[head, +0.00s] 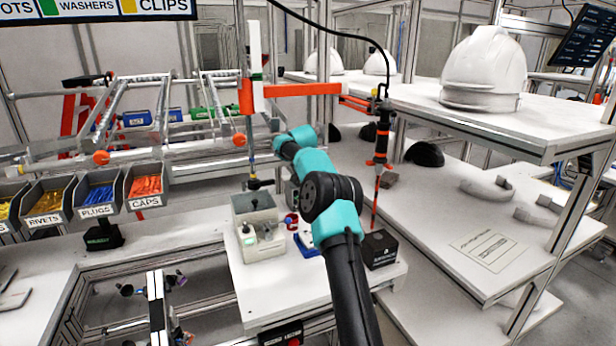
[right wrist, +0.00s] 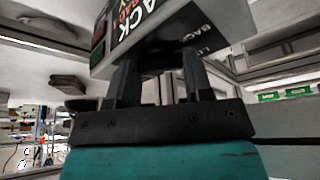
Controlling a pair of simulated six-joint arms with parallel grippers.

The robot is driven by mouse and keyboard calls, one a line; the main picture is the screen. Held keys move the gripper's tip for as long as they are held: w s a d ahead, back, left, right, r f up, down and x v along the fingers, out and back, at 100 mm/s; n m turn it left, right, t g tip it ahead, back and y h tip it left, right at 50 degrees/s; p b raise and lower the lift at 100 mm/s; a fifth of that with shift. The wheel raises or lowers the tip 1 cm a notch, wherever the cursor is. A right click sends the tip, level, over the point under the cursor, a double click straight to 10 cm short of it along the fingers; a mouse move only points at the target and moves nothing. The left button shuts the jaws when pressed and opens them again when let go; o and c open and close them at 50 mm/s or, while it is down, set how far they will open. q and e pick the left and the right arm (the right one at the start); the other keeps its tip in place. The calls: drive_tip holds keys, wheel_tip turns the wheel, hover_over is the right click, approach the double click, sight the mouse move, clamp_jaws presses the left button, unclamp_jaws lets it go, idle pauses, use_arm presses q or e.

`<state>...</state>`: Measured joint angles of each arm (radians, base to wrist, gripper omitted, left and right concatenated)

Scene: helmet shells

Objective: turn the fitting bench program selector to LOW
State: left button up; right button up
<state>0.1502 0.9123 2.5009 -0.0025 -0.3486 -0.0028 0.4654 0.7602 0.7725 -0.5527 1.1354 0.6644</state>
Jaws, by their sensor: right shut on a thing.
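In the right wrist view my right gripper (right wrist: 160,72) is shut on a dark knob (right wrist: 160,58), which looks like the program selector. The knob sits at the underside, as pictured, of a pale box (right wrist: 222,32) with a black printed panel. The lettering is tilted and partly cut off, and I cannot read LOW or the knob's pointer position. In the head view my teal and black right arm (head: 333,215) reaches up over the bench (head: 330,296). It hides part of the bench, and I cannot make out the gripper's fingertips or the selector there. My left gripper is not in view.
On the bench stand a grey fixture (head: 262,240) left of my arm and a black box (head: 380,249) right of it. An orange-banded hanging tool (head: 381,145) is close to the arm's right. Labelled bins (head: 147,187) line the left. A white helmet (head: 485,68) sits on the right shelf.

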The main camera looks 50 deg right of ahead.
drive_tip(key=shift+r+m, duration=0.1)
drive_tip(key=shift+m, duration=0.2)
drive_tip(key=o, duration=0.9)
drive_tip(key=v, duration=1.7)
drive_tip(key=shift+w+a+r, duration=0.1)
drive_tip(key=shift+a, duration=0.15)
